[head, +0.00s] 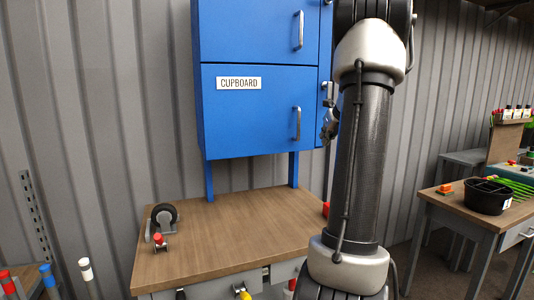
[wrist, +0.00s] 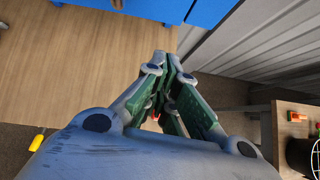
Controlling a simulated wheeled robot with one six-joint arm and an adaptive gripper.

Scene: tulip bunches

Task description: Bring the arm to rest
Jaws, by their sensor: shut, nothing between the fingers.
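My gripper (wrist: 166,66) shows in the wrist view with its green-padded fingers drawn together at the tips. Nothing is held between them. It hangs in the air, apart from the wooden workbench top (wrist: 110,50). In the head view my arm stands upright right of centre, in front of the cupboard's right edge. Only a small part of my gripper (head: 330,124) shows there, left of the dark arm link; the rest is hidden behind it.
A closed blue cupboard (head: 260,110) stands above a mostly bare workbench (head: 225,235). A tape dispenser (head: 160,220) sits at its left. At right another table (head: 445,201) bears a black bucket (head: 488,197). A ribbed grey wall (head: 90,110) runs behind.

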